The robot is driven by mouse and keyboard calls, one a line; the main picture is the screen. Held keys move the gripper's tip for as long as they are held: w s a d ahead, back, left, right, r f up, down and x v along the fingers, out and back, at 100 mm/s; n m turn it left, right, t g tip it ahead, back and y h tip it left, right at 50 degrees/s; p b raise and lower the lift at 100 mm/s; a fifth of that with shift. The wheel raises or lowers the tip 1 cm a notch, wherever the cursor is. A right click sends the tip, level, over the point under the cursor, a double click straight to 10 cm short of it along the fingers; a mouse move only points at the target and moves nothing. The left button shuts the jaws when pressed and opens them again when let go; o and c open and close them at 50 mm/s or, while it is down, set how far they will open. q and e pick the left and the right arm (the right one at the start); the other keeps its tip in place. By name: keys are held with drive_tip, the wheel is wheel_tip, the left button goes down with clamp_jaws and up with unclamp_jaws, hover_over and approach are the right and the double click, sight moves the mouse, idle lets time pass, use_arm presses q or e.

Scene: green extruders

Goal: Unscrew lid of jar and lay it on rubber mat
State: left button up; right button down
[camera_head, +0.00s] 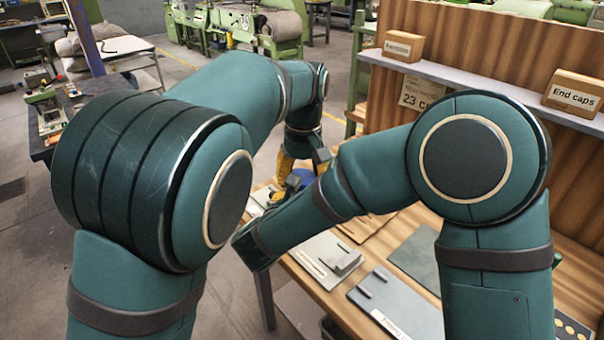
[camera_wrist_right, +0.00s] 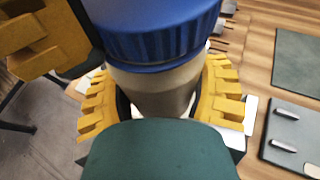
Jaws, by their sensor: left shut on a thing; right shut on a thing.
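The jar (camera_wrist_right: 155,88) has a pale beige body and a ribbed blue lid (camera_wrist_right: 150,30), which sits on its top. My right gripper (camera_wrist_right: 160,98) is shut around the jar body, one yellow finger on each side, below the lid. A yellow finger of my left gripper (camera_wrist_right: 38,42) reaches in at the upper left, its dark pad against the lid. In the head view my left gripper (camera_head: 298,163) is at the blue lid (camera_head: 303,178); my right arm hides most of the jar. A bare dark mat (camera_head: 415,258) lies on the bench; it also shows in the right wrist view (camera_wrist_right: 302,75).
A grey board (camera_head: 400,300) with small metal bars lies in front of the dark mat. Another pale plate (camera_head: 320,250) with metal parts lies left of it. A shelf (camera_head: 450,78) with labelled cardboard boxes (camera_head: 403,45) runs along the wooden back panel.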

use_arm(q)
drive_tip(key=shift+s+d+r, duration=0.1)
drive_tip(key=shift+d+r, duration=0.05)
drive_tip(key=shift+d, duration=0.1)
drive_tip(key=shift+a+r, duration=0.1)
drive_tip(key=shift+r, duration=0.85)
